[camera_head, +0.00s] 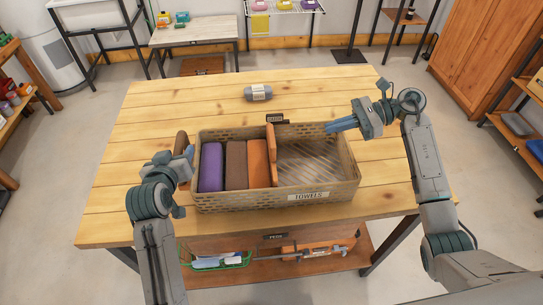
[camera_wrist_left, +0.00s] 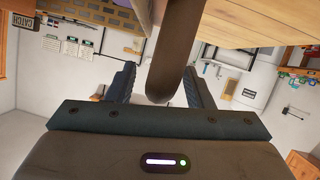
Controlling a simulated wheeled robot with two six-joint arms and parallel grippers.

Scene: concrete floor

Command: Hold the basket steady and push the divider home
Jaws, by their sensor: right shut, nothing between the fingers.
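The woven tan basket (camera_head: 240,201), labelled TOWELS, stands on the wooden table. The orange-brown divider (camera_head: 271,146) stands across its middle, its top above the rim and slightly slanted. I cannot see how its lower edge sits. My left gripper (camera_head: 188,156) is at the basket's left end, by a dark brown handle (camera_head: 182,142). In the left wrist view the handle (camera_wrist_left: 172,60) lies between the fingers, with a gap showing beside the left finger. My right gripper (camera_head: 330,128) is shut and empty, at the basket's far right rim, right of the divider.
Purple (camera_head: 211,167), brown (camera_head: 236,165) and orange (camera_head: 257,164) folded towels fill the basket's left part; the right part (camera_head: 310,160) is empty. A grey roll (camera_head: 258,92) lies behind the basket. The table's back and right (camera_head: 340,88) are mostly clear.

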